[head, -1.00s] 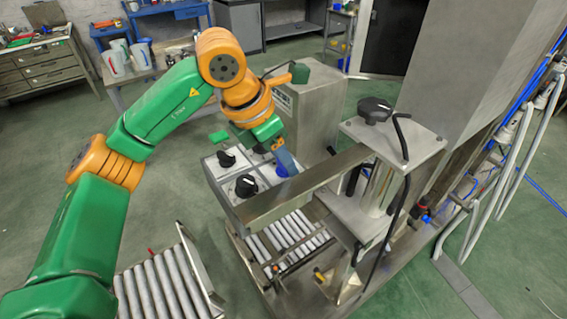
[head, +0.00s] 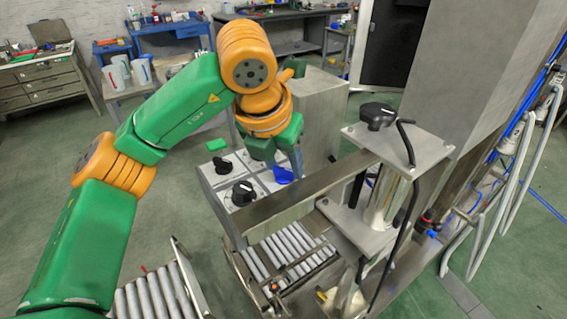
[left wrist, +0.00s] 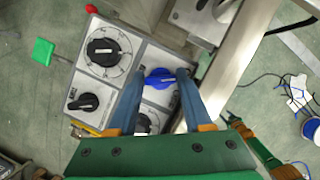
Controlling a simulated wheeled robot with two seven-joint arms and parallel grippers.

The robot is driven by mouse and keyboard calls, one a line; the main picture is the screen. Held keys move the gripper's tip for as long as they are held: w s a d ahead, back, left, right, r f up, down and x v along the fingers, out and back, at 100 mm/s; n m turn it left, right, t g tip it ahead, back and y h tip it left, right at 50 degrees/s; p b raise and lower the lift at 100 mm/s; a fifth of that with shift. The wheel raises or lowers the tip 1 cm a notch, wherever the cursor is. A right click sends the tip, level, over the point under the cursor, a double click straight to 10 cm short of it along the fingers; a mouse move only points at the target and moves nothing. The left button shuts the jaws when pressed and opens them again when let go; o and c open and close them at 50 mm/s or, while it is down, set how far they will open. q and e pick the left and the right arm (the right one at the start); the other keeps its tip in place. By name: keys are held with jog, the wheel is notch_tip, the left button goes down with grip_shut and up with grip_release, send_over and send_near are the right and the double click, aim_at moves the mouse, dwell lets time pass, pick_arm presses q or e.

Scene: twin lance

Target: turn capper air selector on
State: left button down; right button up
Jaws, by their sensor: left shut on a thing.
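The control panel (head: 205,185) has light grey faces with several knobs, and it shows in the left wrist view too (left wrist: 88,82). One knob is blue (head: 283,175); in the left wrist view the blue knob (left wrist: 160,78) sits between my two fingers. My left gripper (head: 290,164) reaches down to the panel from above and is shut on the blue knob. The fingers (left wrist: 160,72) cover its sides. The labels by the blue knob are too small to read. My right gripper is in neither view.
Black knobs (head: 243,193) (left wrist: 103,51) sit beside the blue one on the panel. A metal bar (head: 310,185) runs close along the panel's right side. A post with a black knob on top (head: 377,115) stands to the right. Rollers (head: 285,250) lie below.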

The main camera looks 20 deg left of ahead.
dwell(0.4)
pick_arm(q)
jog(key=c, duration=0.6)
grip_release()
jog(key=shift+s, duration=0.2)
jog(key=shift+r, duration=0.1)
jog(key=v, duration=0.7)
